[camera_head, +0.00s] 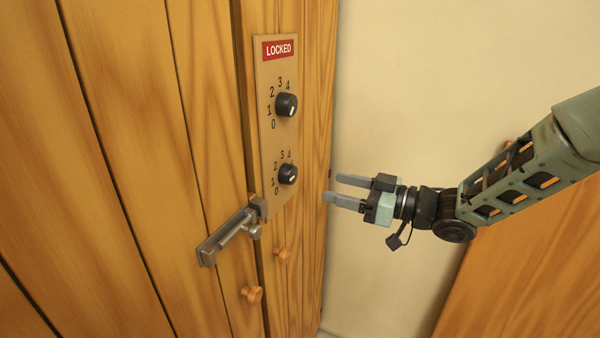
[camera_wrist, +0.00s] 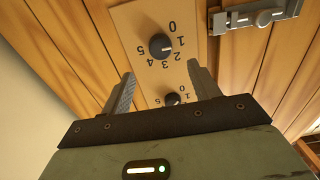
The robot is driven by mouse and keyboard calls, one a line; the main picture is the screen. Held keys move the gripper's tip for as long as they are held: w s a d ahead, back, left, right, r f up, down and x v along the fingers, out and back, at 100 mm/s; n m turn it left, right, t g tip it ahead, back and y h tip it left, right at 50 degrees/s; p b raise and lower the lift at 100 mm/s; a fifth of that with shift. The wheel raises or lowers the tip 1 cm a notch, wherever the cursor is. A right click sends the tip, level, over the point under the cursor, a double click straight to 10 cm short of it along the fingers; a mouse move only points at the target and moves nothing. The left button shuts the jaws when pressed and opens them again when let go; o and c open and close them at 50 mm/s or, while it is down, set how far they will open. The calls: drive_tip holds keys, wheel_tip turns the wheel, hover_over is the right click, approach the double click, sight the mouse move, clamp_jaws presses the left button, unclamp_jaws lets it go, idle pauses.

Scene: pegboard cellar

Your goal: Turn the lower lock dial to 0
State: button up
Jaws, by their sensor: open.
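The lower lock dial (camera_head: 288,174) is a round black knob with a small white mark, on a tan panel (camera_head: 270,62) with printed digits around it. It also shows in the wrist view (camera_wrist: 161,46), inverted, with digits 0 to 5 around it. I cannot tell exactly which digit its mark points to. The upper dial (camera_head: 286,105) is a similar knob; the wrist view shows it lower down (camera_wrist: 172,99). My gripper (camera_head: 331,188) is open and empty, right of the panel, its fingers pointing left toward the lower dial, apart from it.
A red LOCKED sign (camera_head: 279,49) tops the panel. A grey metal latch (camera_head: 229,236) sits just below and left of the panel. A beige wall (camera_head: 420,90) stands at right, a wooden surface (camera_head: 520,270) at lower right.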

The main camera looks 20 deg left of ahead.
sight(294, 177)
drive_tip(key=a, duration=0.3)
drive_tip(key=a+p, duration=0.1)
drive_tip(key=a, duration=0.2)
drive_tip(key=a+p, duration=0.1)
drive_tip(key=a, duration=0.2)
drive_tip(key=shift+w+a, duration=0.35)
drive_tip(key=c, duration=1)
